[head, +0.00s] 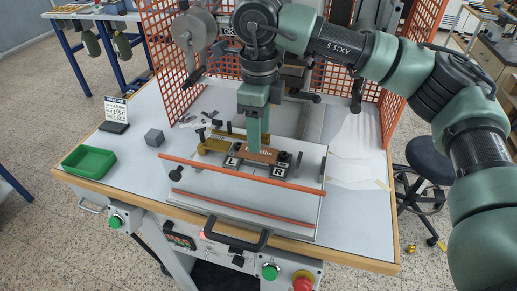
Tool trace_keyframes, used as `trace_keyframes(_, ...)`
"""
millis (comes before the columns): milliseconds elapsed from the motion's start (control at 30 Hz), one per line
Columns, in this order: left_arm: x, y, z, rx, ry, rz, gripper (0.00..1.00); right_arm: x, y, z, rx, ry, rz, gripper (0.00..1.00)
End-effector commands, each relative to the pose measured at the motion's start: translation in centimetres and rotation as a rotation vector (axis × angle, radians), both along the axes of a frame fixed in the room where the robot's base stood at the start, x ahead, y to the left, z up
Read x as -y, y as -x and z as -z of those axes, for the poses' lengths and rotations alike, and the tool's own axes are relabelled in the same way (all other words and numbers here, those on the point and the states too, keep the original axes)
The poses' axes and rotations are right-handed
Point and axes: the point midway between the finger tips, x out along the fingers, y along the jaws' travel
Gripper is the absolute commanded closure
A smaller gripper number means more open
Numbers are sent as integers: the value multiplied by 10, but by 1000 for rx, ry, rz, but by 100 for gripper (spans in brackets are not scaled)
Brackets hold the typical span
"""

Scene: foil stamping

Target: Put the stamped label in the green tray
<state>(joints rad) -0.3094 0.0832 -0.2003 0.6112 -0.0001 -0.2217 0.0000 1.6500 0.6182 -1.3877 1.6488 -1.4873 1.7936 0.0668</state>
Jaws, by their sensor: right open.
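The stamped label (268,154) is a brown piece with pale lettering, lying between the L and R blocks on the press bed. My right gripper (253,147) points straight down over its left part, fingers open, and hides some of the lettering. I cannot tell whether the fingertips touch the label. The green tray (89,161) sits empty at the front left of the table. My left gripper is not in view.
A grey cube (154,137) and a small sign (116,113) stand near the tray. An orange rail (240,172) runs along the front of the press bed. Orange mesh guards (172,45) enclose the back. The table between tray and rail is mostly clear.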

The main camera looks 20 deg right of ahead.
Motion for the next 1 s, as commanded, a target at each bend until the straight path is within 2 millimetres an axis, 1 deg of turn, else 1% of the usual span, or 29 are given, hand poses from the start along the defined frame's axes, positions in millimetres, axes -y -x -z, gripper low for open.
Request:
trace_keyframes(33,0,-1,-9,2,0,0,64,0,0,5,-4,1,-1,49)
trace_keyframes(100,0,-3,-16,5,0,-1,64,-2,-2,15,-5,2,0,49)
trace_keyframes(233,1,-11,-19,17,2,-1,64,-2,-2,34,-3,1,1,49)
trace_keyframes(367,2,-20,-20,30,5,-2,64,-2,-3,41,-1,-1,0,49)
trace_keyframes(533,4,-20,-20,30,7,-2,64,-2,-3,41,-1,-1,0,49)
trace_keyframes(567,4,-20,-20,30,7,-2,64,-2,-3,41,-1,-1,0,55)
trace_keyframes(600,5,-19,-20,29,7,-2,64,-2,-3,41,-1,-1,0,66)
trace_keyframes(667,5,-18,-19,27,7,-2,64,-2,-3,41,-1,-1,0,82)
trace_keyframes(700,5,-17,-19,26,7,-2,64,-2,-3,41,-1,-1,0,93)
trace_keyframes(1000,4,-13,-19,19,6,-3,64,-2,-3,41,0,0,0,93)
